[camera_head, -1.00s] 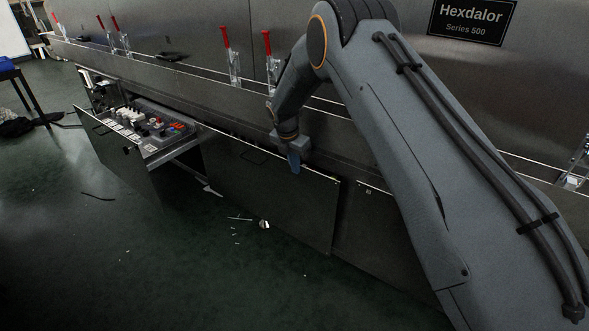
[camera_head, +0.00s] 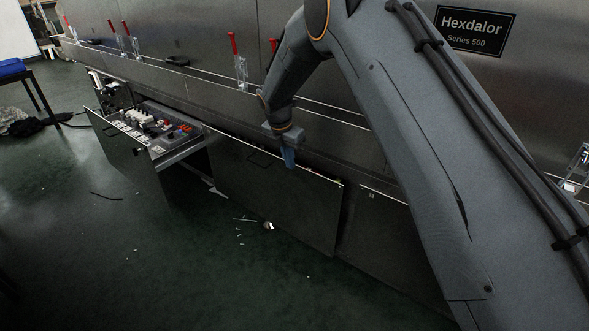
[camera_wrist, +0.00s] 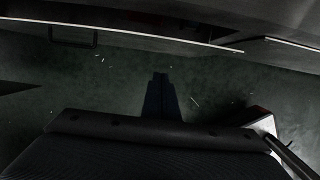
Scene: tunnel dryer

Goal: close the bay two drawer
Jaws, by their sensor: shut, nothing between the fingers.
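The dark middle drawer front (camera_head: 260,200) next to my gripper stands a little out from the panel on its right; I take it as bay two, though I cannot read a label for it. Its bar handle (camera_head: 262,158) is near the top edge. My gripper (camera_head: 289,160) is shut and empty, pointing down at the drawer's top edge, right of the handle. In the wrist view the gripper (camera_wrist: 160,85) shows over the floor, on the outer side of the drawer edge (camera_wrist: 150,35); the handle (camera_wrist: 75,40) is to its left. I cannot tell whether it touches the drawer.
A further drawer (camera_head: 125,145) on the left is pulled far out, holding electrical parts (camera_head: 150,122). Small debris (camera_head: 268,226) lies on the green floor. Red-handled clamps (camera_head: 236,58) stand on the ledge above. The floor in front is mostly clear.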

